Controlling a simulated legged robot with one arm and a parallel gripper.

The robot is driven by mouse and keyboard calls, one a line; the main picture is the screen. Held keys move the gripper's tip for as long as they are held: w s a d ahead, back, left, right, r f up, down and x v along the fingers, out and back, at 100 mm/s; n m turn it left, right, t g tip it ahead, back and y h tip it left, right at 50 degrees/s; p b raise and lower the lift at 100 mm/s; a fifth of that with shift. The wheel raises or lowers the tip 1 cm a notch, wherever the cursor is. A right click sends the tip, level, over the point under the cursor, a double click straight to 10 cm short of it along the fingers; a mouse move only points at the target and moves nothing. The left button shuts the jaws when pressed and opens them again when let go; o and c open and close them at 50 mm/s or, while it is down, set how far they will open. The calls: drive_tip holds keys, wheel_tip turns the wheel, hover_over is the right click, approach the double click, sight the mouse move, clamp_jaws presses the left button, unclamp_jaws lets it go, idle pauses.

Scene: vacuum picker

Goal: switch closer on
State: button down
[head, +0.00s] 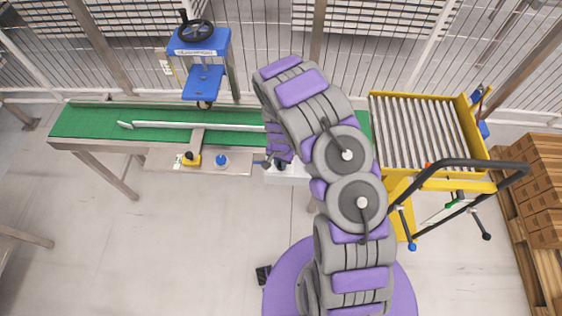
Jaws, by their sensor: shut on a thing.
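A white box (287,175) is mounted at the front edge of the green conveyor, partly hidden by my arm. A small dark switch knob (281,166) shows on it. My gripper (272,163) is at this box, with its purple links just above it. It is shut on what looks like the dark switch knob; the contact is small and partly hidden. The blue machine (203,75) with a black handwheel stands over the conveyor to the left. Which part is the closer cannot be told for sure.
The green conveyor (85,122) has a white guide rail. A yellow roller cart (462,118) stands right, with stacked cartons (542,185) beyond.

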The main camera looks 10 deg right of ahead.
sight(280, 164)
drive_tip(key=shift+m, duration=0.4)
drive_tip(key=c, duration=1.1)
unclamp_jaws()
drive_tip(key=shift+a, duration=0.1)
drive_tip(key=shift+r, duration=0.15)
drive_tip(key=shift+r+p, duration=1.35)
drive_tip(key=shift+r, duration=7.15)
